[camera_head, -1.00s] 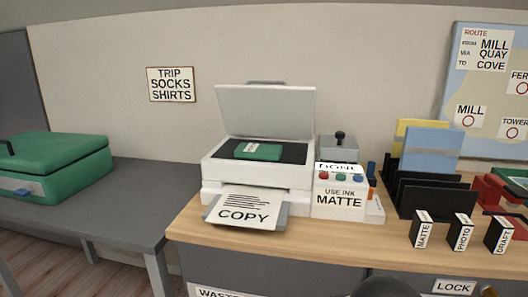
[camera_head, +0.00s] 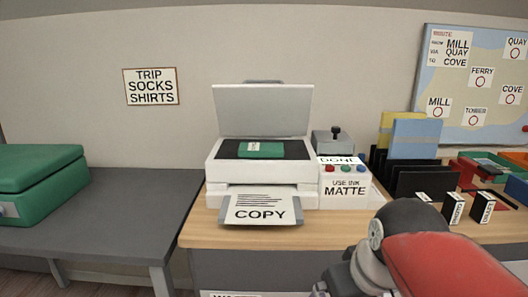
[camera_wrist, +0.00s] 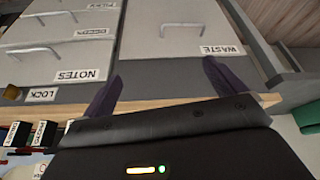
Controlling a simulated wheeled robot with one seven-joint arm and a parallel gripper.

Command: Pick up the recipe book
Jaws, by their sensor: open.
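A small green book (camera_head: 260,150) with a white label lies flat on the dark glass of the white printer-scanner (camera_head: 213,172), whose lid (camera_head: 264,110) stands raised. Its label is too small to read, so I cannot confirm that it is the recipe book. My arm reaches in at the lower right of the head view. My gripper (camera_wrist: 163,87) shows in the wrist view with its two dark fingers apart and nothing between them. It faces the drawer fronts by the wooden desk edge, apart from the green book. The book is not in the wrist view.
A COPY sheet (camera_head: 262,209) lies on the printer's front tray. A button box (camera_head: 345,186) stands right of the printer, with a file rack (camera_head: 425,180) and small labelled boxes (camera_head: 453,208) beyond. A green suitcase (camera_head: 40,180) rests on the grey table (camera_head: 140,210). Drawers (camera_wrist: 180,30) front the desk.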

